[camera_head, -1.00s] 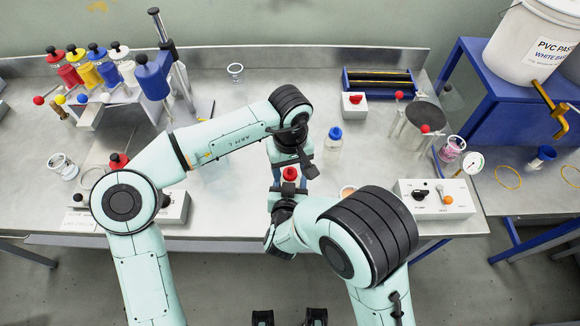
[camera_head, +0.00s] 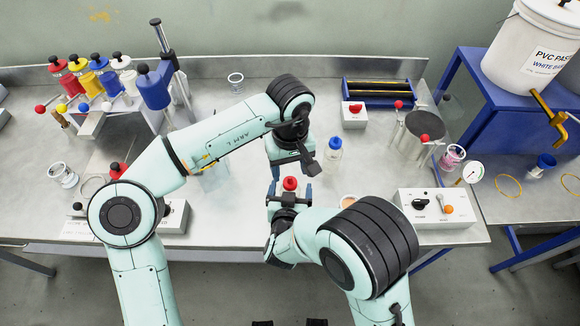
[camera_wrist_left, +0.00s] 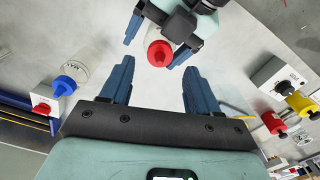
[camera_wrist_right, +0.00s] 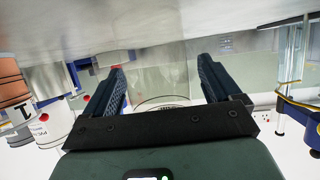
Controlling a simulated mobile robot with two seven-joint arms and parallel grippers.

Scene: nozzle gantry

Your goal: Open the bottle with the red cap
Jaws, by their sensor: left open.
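The red cap (camera_head: 290,183) tops a bottle near the front edge of the bench; its body is mostly hidden in the head view. My left gripper (camera_head: 290,170) is open, just behind and above the cap. In the left wrist view the cap (camera_wrist_left: 160,54) lies just beyond the left fingertips, between their lines. My right gripper (camera_head: 289,188) reaches in from the front, its fingers on either side of the cap with gaps showing. In the right wrist view its fingers (camera_wrist_right: 162,78) are wide apart, with a clear shape between them, apparently the bottle body.
A blue-capped bottle (camera_head: 335,144) stands close behind to the right. A switch box (camera_head: 437,207) and a metal pot (camera_head: 420,130) are further right. A rack of coloured bottles (camera_head: 110,85) is at the left. Bench between rack and bottles is partly clear.

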